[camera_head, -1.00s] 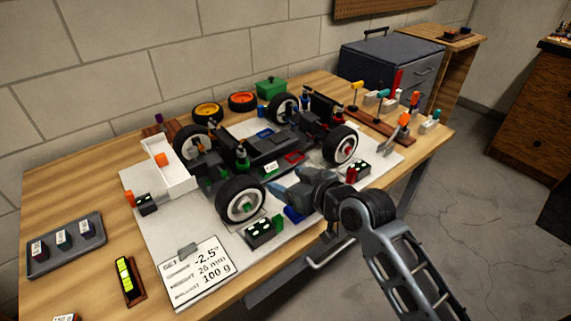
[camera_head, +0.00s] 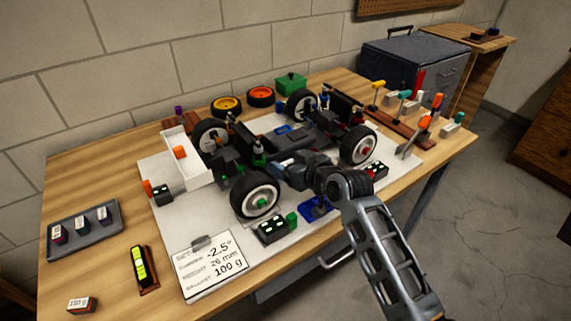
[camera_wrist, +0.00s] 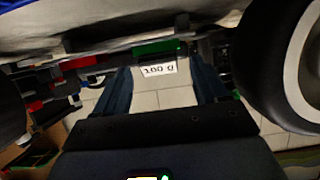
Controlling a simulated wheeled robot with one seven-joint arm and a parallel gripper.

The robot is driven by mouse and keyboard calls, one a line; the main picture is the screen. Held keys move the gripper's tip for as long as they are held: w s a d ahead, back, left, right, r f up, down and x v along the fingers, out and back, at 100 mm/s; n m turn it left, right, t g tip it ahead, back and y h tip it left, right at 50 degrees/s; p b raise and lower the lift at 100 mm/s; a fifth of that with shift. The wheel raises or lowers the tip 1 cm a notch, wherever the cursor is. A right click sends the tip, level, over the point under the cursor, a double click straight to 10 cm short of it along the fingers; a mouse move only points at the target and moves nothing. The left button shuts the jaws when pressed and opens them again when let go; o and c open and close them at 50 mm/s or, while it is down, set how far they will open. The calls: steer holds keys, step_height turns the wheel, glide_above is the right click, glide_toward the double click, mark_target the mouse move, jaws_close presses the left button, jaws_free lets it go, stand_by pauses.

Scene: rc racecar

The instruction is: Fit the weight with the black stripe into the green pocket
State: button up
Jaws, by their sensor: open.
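A weight with a white label reading 100 g (camera_wrist: 160,68) shows upside down in the wrist view, against a green edge (camera_wrist: 157,47) that looks like the green pocket. Whether it is seated cannot be told, and no black stripe is readable. My gripper (camera_wrist: 162,85) is open, its two fingers either side of the label with a gap between. In the head view my gripper (camera_head: 284,167) reaches in at the near side of the car chassis (camera_head: 292,142) and hides the pocket and weight.
Wheels stand close by, the nearest (camera_head: 255,194) left of my gripper. A dark tray (camera_head: 85,238) holds three small weights, and another block (camera_head: 82,305) lies at the front left. A setup card (camera_head: 208,262) and a tool rack (camera_head: 402,130) flank the car.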

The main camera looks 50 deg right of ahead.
steer(key=shift+c, duration=0.3)
steer(key=c, duration=1.1)
